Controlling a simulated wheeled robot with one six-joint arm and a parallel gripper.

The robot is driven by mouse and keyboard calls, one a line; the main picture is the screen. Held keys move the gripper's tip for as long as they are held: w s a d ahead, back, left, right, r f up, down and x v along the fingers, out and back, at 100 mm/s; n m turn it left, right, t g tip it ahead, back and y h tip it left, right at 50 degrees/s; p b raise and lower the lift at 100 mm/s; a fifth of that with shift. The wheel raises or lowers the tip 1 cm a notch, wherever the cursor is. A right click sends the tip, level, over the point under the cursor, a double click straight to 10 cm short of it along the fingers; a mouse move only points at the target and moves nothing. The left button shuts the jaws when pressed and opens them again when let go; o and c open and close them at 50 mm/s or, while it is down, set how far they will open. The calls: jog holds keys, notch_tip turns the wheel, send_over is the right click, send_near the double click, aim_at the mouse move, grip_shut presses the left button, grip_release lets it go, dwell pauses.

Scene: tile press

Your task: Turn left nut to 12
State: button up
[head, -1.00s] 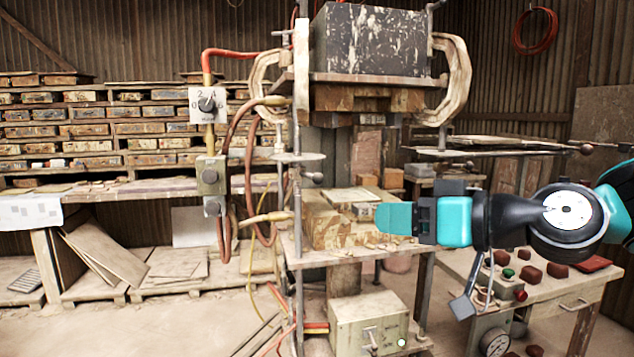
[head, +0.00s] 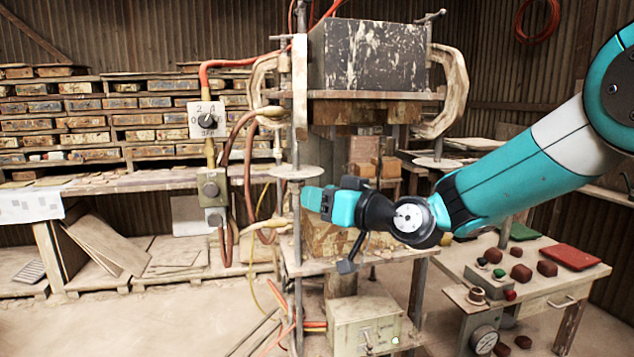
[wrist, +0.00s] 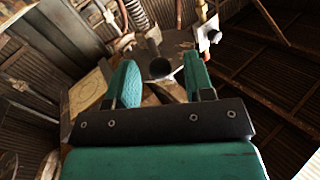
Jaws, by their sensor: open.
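A pale round disc (head: 296,171) sits on the left upright rod of the press. The left nut is not clearly seen in the head view, where my gripper covers the area just below the disc. In the wrist view the disc (wrist: 180,44) is seen from below, with a grey round piece (wrist: 160,68), perhaps the nut or rod end, in the gap between my fingertips. My gripper (head: 311,198) is open, pointing left, close under the disc; it also shows in the wrist view (wrist: 160,72). No contact can be made out. No number on the disc is readable.
The press's dark block (head: 370,55) is above, with curved clamps (head: 452,90) at its sides. A dial plate (head: 207,120) and red hoses are left of the rod. A lower shelf (head: 385,255) lies beneath my gripper. A side table (head: 540,262) with buttons is at right.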

jog(key=shift+x, duration=0.85)
grip_shut()
jog(key=shift+w+d+p, duration=0.1)
jog(key=shift+d+p, duration=0.1)
jog(key=shift+p, duration=0.1)
